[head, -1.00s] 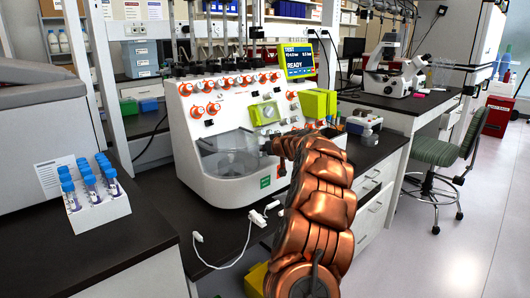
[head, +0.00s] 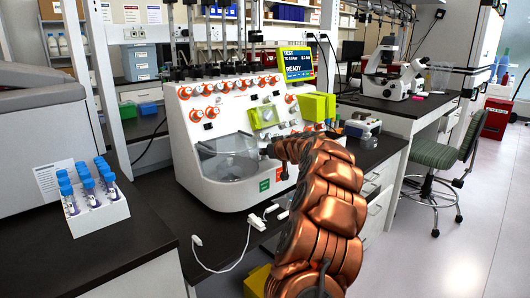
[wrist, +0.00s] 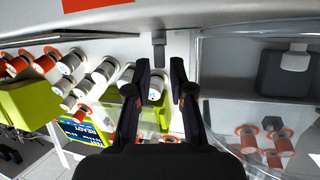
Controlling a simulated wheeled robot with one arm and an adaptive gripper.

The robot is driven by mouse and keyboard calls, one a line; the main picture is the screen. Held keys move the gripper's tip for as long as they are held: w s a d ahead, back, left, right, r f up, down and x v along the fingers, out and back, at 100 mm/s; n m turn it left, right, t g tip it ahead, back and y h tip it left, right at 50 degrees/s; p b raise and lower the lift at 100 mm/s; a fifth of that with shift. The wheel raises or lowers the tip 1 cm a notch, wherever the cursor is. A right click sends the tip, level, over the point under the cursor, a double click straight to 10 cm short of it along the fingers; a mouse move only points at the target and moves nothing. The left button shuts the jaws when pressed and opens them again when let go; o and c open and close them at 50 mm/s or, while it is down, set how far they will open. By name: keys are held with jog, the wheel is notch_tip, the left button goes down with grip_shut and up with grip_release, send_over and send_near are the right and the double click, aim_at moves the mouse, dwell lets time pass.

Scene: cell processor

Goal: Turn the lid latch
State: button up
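The white cell processor (head: 205,130) stands on the black bench, with a clear lid (head: 228,158) over the chamber at its front. In the wrist view, the clear lid (wrist: 222,90) is to the right, and a small grey tab (wrist: 159,50) that looks like the lid latch sticks out from the pale upper edge. My gripper (wrist: 160,72) is open, its two dark fingertips apart with nothing between them. The tab lies just beyond the fingertips, roughly in line with the gap. In the head view, my gripper (head: 266,150) is at the lid's right side; the latch is too small to tell there.
A white rack (head: 97,213) with blue-capped tubes is on the left bench. Orange-ringed knobs (head: 212,111) and a yellow-green block (head: 264,116) are on the processor's face. The screen (head: 297,63) reads READY. A white cable (head: 225,268) lies in front.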

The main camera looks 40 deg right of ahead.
jog(key=v, duration=1)
jog(key=shift+f, duration=0.1)
